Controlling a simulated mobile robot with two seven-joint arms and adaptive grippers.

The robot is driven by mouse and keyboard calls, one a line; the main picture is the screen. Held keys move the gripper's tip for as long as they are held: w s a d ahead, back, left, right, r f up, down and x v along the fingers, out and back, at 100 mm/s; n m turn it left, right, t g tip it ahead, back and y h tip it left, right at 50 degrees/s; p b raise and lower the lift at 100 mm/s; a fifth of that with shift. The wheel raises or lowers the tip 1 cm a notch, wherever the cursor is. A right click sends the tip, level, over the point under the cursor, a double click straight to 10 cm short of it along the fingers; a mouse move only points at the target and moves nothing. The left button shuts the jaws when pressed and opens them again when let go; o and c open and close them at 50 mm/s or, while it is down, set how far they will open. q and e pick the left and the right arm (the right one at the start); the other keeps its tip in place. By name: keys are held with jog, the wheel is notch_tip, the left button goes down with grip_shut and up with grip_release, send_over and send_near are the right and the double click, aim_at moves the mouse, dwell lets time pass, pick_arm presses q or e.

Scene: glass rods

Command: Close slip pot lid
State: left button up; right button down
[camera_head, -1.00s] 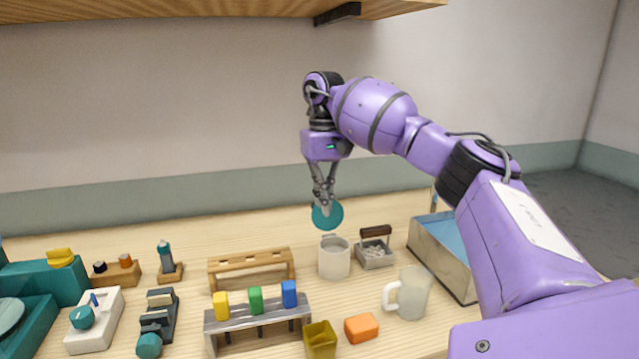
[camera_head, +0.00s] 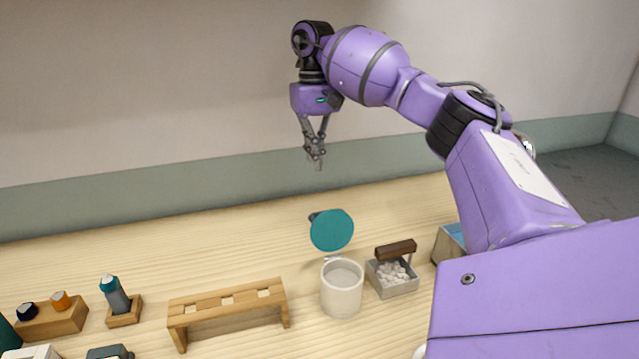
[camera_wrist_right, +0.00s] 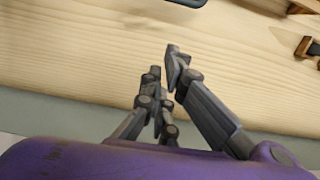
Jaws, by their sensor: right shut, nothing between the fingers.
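The slip pot (camera_head: 342,291) is a cream cylinder standing on the wooden table. Its round teal lid (camera_head: 332,230) stands tilted up behind the rim, so the pot is open at the top. A small dark tab shows at the lid's upper left edge. My right gripper (camera_head: 316,165) is above and behind the lid, apart from it, pointing down. Its fingers are shut and empty; they also show in the right wrist view (camera_wrist_right: 165,65) over bare wood. My left gripper is not in view.
A grey tray with white pieces and a dark handle (camera_head: 393,278) stands close right of the pot. A wooden rack (camera_head: 228,303) is to its left. A blue-topped box (camera_head: 450,243) is partly hidden by my arm. The table behind the lid is clear.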

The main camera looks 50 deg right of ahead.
pick_arm(q)
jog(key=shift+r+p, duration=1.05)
jog(key=shift+p, duration=0.15)
pick_arm(e)
jog(key=s+a+f, duration=0.2)
jog(key=s+f, duration=0.2)
jog(key=f, duration=0.4)
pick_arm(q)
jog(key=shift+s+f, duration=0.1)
pick_arm(e)
jog(key=shift+w+a, duration=0.1)
